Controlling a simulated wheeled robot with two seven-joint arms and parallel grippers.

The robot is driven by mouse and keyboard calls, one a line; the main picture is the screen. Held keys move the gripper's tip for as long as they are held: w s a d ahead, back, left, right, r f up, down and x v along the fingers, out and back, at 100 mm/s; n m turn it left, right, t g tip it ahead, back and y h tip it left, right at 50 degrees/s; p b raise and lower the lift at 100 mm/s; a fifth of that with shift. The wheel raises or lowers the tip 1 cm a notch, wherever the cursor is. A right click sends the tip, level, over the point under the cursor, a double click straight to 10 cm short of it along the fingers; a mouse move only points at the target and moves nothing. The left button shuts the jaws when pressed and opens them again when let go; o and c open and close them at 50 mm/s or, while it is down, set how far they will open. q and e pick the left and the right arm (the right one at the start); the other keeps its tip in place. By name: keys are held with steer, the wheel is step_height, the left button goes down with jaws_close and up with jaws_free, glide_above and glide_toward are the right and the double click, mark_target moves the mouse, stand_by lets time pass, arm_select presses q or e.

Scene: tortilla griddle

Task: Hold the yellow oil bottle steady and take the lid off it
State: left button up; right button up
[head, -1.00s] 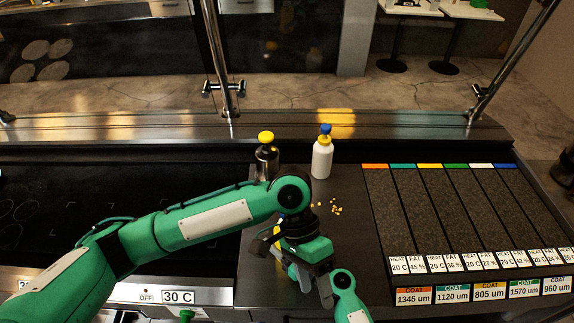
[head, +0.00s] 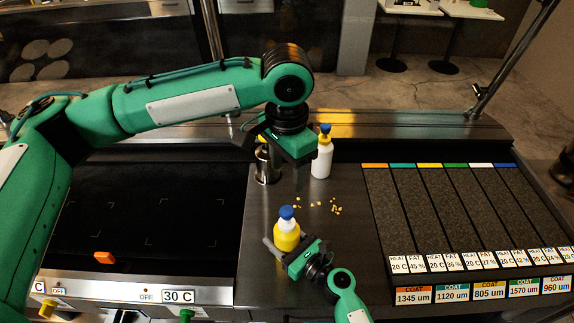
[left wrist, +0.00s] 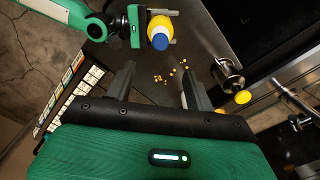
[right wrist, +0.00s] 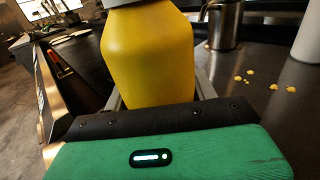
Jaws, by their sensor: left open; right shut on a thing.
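The yellow oil bottle (head: 286,238) stands upright on the counter, with a blue lid (head: 287,212) on its white neck. My right gripper (head: 290,252) is shut around the bottle's body from the near right side. The right wrist view shows the yellow body (right wrist: 148,58) between the fingers; its top is cut off there. My left gripper (head: 283,150) is open and empty, raised beyond the bottle, by the far end of the counter. In the left wrist view, its fingers are spread with nothing between them, and the blue lid (left wrist: 160,41) shows beyond them.
A white bottle (head: 321,160) with a blue top and a steel container (head: 266,168) stand behind, close to my left gripper. Yellow crumbs (head: 335,208) lie on the counter (head: 350,255). A dark griddle (head: 140,225) is at left, a rack of strips (head: 440,215) at right.

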mark_target(287, 209)
arm_select(q)
step_height(287, 209, down, 12)
steer(key=shift+r, duration=0.1)
stand_by(0.4)
steer(key=shift+c, duration=0.2)
steer(key=c, duration=1.1)
